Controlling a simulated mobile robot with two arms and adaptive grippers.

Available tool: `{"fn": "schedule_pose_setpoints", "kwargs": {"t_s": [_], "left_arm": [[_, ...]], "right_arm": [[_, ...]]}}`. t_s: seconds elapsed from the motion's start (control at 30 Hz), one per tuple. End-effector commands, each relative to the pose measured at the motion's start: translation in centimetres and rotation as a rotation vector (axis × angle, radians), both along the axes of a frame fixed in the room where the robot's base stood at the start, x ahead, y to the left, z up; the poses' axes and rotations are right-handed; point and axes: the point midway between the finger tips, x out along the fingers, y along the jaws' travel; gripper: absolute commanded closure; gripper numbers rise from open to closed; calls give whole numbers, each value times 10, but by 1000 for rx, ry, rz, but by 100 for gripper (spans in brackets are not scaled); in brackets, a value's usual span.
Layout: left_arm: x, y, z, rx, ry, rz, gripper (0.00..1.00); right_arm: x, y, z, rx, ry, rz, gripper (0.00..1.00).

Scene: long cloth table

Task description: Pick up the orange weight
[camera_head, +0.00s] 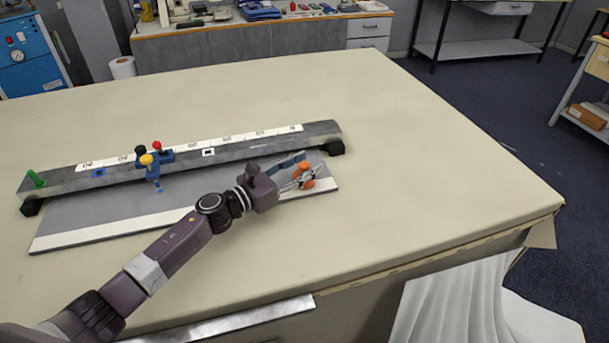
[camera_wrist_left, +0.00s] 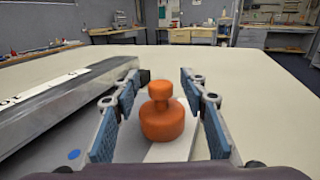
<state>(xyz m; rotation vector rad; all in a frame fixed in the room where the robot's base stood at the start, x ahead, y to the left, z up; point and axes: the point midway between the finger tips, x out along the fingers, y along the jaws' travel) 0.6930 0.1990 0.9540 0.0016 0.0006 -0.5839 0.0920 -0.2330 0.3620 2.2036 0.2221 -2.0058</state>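The orange weight (camera_wrist_left: 162,118) stands upright between the two blue-padded fingers of my left gripper (camera_wrist_left: 160,120) in the left wrist view. Gaps show on both sides of it, so the fingers are open around it and not visibly touching it. In the head view the orange weight (camera_head: 304,170) is partly hidden behind the fingers of my left gripper (camera_head: 300,178). It is at the right end of the flat grey board (camera_head: 200,188). My right gripper is in neither view.
A long grey rail (camera_head: 235,148) with a printed scale stands on black feet behind the board. It carries a blue holder with yellow, black and red knobs (camera_head: 147,160), and a green peg (camera_head: 36,178) at its left end. The cloth table (camera_head: 420,160) is clear to the right.

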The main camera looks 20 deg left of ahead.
Motion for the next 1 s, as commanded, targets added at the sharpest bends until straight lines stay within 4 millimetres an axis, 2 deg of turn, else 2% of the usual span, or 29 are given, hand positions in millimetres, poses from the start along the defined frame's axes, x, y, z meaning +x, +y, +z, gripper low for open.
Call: {"fn": "schedule_pose_setpoints", "kwargs": {"t_s": [0.1,0.4,0.47,1.0], "left_arm": [[0,0,0,-1,1,0,62],[-1,0,0,-1,1,0,95],[-1,0,0,-1,1,0,100],[0,0,4,-3,-5,0,100]], "right_arm": [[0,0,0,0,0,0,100],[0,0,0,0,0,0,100],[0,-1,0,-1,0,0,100],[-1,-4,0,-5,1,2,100]]}}
